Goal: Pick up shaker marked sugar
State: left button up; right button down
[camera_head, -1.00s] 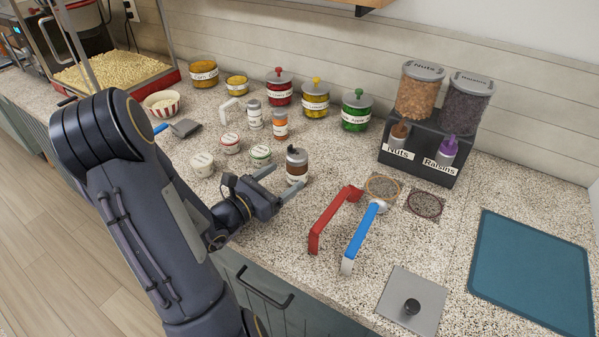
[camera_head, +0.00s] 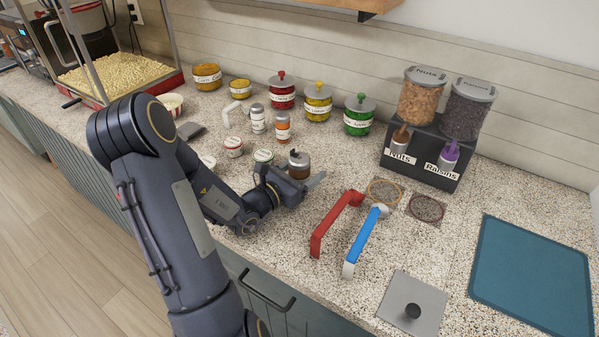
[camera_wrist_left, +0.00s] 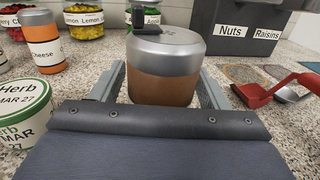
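A brown container with a silver lid and dark spout (camera_head: 299,166) stands upright on the counter. It fills the middle of the wrist view (camera_wrist_left: 164,88), and no marking on it is readable there. My left gripper (camera_head: 298,178) is open, with its fingers (camera_wrist_left: 163,92) on either side of this container. Narrow gaps seem to show between fingers and container. Behind it stand a white silver-topped shaker (camera_head: 258,120), its label too small to read, and an orange shaker (camera_head: 283,128), marked Cheese in the wrist view (camera_wrist_left: 44,45). My right gripper is not in view.
A round Herb tub (camera_wrist_left: 22,112) stands close left of my gripper. Red (camera_head: 332,222) and blue (camera_head: 365,238) handled scoops lie to the right. Candy jars (camera_head: 318,103) and the Nuts and Raisins dispenser (camera_head: 422,148) stand behind. A blue mat (camera_head: 530,272) lies clear at right.

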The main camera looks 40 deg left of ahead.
pick_arm(q)
jog(key=c, duration=0.9)
jog(key=shift+c, duration=0.2)
